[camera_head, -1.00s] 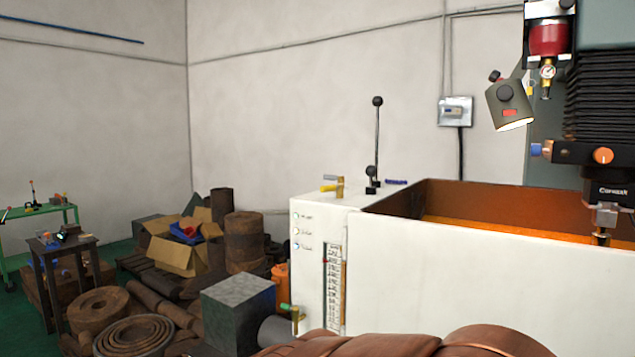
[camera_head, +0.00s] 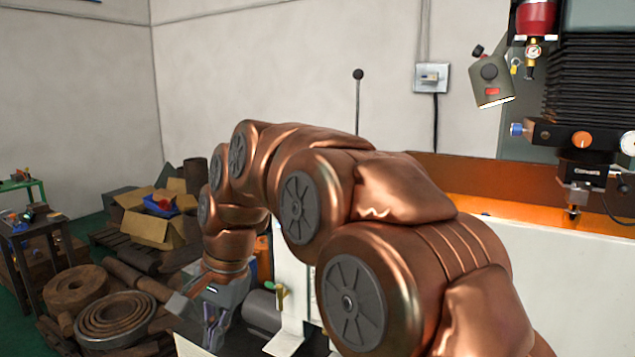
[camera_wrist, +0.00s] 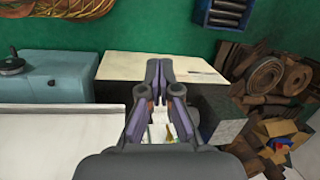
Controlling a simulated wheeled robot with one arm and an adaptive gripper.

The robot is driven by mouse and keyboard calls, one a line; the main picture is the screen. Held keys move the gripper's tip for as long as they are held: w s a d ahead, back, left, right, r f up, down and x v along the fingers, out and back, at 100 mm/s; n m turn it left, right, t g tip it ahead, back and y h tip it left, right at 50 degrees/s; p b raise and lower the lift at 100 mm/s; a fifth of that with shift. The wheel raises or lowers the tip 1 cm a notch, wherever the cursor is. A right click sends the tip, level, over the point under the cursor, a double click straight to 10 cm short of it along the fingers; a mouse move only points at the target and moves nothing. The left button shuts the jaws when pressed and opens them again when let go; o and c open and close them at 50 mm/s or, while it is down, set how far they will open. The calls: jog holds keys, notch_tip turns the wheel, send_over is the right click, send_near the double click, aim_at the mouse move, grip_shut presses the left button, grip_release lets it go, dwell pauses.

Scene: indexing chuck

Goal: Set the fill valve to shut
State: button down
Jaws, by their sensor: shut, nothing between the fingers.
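A small valve with a green handle and brass body (camera_head: 280,293) shows low on the left end of the white tank (camera_head: 560,265). I cannot tell if it is the fill valve. A yellow-handled fitting on the tank's top left corner is now hidden behind my arm. My gripper (camera_head: 212,335) points down, left of the green-handled valve and apart from it. In the wrist view my gripper (camera_wrist: 158,68) has its fingers together and holds nothing. A small yellow and green piece, too small to identify, shows below between the finger linkages.
A dark grey block (camera_wrist: 222,117) and a pale tabletop (camera_wrist: 120,66) lie near my gripper in the wrist view. Coiled rolls (camera_head: 118,312) and an open cardboard box (camera_head: 150,225) crowd the floor at left. A tall black lever (camera_head: 358,100) rises behind my arm.

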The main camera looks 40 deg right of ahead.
jog(key=w+d+r+m+t+p, duration=0.2)
jog(key=w+d+r+m, duration=0.4)
jog(key=d+r, duration=0.25)
jog(key=w+d+r+m+t+p, duration=0.25)
jog(key=w+d+r+m, duration=0.3)
jog(key=d+r, duration=0.3)
jog(key=s+d+r+m+t+h+p, duration=0.1)
jog(key=s+d+r+m+p, duration=0.1)
jog(key=d+r+m, duration=0.65)
jog(key=s+d+r+m+t+h+p, duration=0.15)
jog(key=d+m, duration=0.35)
jog(key=d, duration=0.8)
jog(key=shift+g, duration=0.3)
jog(key=shift+s+d+b+x, duration=0.1)
jog(key=shift+b+x, duration=0.15)
jog(key=shift+x, duration=2.05)
jog(key=shift+s+d+b+x, duration=0.15)
jog(key=shift+b+x, duration=0.1)
jog(key=shift+x, duration=2)
jog(key=shift+w+d+f+p, duration=0.1)
jog(key=shift+w+f+p, duration=0.15)
jog(key=shift+w, duration=0.45)
jog(key=shift+w+d+f+p, duration=0.15)
jog(key=shift+w+f, duration=0.1)
jog(key=shift+w, duration=0.45)
jog(key=shift+w+a+f+p, duration=0.1)
jog(key=shift+w+f+p, duration=0.1)
jog(key=shift+w, duration=0.55)
jog(key=shift+d, duration=0.15)
